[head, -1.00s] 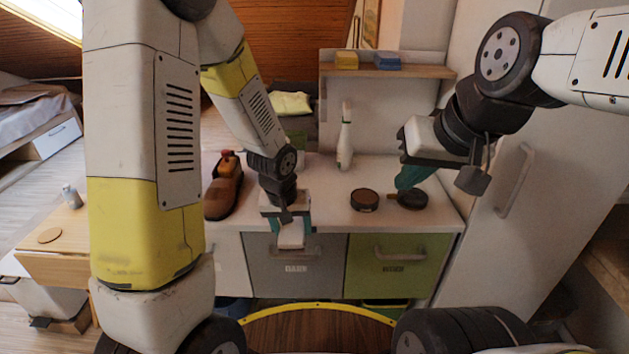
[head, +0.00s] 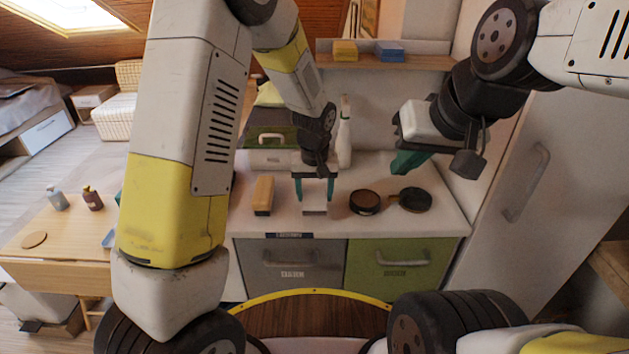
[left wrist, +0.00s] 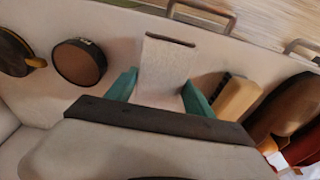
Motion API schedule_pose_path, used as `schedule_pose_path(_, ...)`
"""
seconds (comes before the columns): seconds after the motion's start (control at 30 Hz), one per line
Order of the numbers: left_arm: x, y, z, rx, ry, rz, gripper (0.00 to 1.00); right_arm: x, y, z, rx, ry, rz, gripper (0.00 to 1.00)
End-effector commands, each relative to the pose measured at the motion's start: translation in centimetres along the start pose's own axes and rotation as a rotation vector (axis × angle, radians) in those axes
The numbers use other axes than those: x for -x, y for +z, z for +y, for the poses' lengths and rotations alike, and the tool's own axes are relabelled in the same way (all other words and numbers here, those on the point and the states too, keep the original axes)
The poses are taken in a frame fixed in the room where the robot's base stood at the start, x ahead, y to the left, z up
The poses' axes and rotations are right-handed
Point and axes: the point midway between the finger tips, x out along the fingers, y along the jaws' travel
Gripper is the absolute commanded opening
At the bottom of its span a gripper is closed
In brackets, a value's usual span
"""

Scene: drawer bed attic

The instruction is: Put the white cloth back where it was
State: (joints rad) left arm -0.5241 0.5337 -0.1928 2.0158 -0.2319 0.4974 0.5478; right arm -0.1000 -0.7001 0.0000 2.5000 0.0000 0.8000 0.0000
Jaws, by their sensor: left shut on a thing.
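The white cloth (head: 315,210) is held between the teal fingers of my left gripper (head: 315,188), over the counter (head: 335,222) between the brush and the round tin. In the left wrist view the white cloth (left wrist: 166,68) hangs flat between the two fingers of my left gripper (left wrist: 155,90). I cannot tell whether it touches the counter. My right gripper (head: 403,163) hangs above the right part of the counter, near the black tin; its finger gap is not clear. The grey drawer (head: 290,285) and green drawer (head: 388,283) below look shut.
A white bottle (head: 345,150) stands behind. A brown shoe (left wrist: 290,103) shows in the left wrist view. A wall shelf (head: 385,61) holds sponges.

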Motion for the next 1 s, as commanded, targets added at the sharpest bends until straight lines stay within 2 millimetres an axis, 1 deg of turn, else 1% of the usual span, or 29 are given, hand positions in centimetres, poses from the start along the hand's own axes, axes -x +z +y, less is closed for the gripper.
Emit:
schedule_pose_path(0.03,-0.4,-1.1,0.0,0.002,0.0,0.001,0.29,0.0,0.0,0.0,0.0,0.0,0.0,0.0)
schedule_pose_path(0.1,-0.7,-2.2,-0.1,0.001,0.0,0.0,0.29,0.0,0.0,0.0,0.0,0.0,0.0,0.0)
schedule_pose_path(0.37,-1.2,-4.1,-0.1,-0.001,0.0,0.0,0.29,0.0,0.0,0.0,0.0,0.0,0.0,0.0)
schedule_pose_path(0.6,-4.5,-3.5,-0.1,-0.002,-0.001,-0.002,0.29,0.0,0.0,0.0,0.0,0.0,0.0,0.0)
schedule_pose_path(0.97,-4.9,-3.5,-0.1,-0.001,0.0,0.0,0.29,0.0,0.0,0.0,0.0,0.0,0.0,0.0)
schedule_pose_path(1.0,-4.9,-3.5,-0.1,-0.001,0.0,0.001,0.67,0.0,0.0,0.0,0.0,0.0,0.0,0.0)
